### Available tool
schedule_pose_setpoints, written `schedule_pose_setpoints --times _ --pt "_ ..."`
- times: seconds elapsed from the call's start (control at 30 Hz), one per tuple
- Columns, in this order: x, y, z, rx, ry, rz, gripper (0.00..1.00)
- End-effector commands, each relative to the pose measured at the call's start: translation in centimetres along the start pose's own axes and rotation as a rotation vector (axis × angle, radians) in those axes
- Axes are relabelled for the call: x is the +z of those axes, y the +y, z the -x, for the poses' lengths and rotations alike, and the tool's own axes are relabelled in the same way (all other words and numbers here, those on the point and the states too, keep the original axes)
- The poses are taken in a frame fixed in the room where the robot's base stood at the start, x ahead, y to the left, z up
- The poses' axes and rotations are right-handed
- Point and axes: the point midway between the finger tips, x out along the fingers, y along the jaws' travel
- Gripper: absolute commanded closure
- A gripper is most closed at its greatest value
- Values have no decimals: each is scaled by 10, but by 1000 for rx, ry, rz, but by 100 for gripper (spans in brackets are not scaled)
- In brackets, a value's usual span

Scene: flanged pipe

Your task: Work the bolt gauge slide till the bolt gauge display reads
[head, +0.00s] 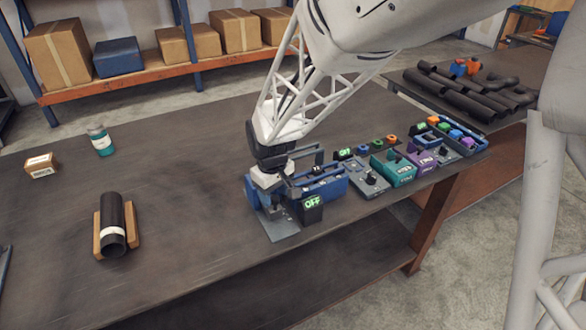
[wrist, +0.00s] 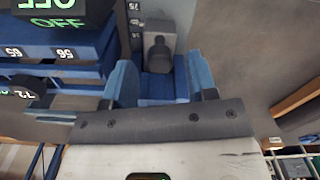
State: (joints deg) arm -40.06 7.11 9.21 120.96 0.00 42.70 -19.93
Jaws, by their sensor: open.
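In the head view my gripper (head: 272,190) is low over the left end of the row of devices, at a blue device (head: 322,186) with a grey base plate (head: 281,229). A black display (head: 312,209) beside it reads OFF in green. In the wrist view the two blue fingers of my gripper (wrist: 162,80) are apart. A grey part with a dark rounded knob (wrist: 158,55) shows between and beyond them, above a blue block (wrist: 165,89). I cannot tell whether the fingers touch it, or whether it is the gauge slide. A display (wrist: 57,21) reads OFF there too.
Blue bars with number labels (wrist: 70,72) lie close to the left in the wrist view. Grey, teal (head: 394,170) and purple (head: 421,160) devices continue the row rightward. A black pipe (head: 112,222) in a wooden cradle, a bottle (head: 100,141) and a small box (head: 41,165) stand left.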

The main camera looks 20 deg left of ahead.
Motion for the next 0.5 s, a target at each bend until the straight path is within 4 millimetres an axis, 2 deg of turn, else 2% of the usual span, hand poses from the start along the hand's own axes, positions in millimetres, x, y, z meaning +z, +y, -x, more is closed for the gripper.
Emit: schedule_pose_setpoints --times 0.5 --pt "0 0 60 1 2 0 48"
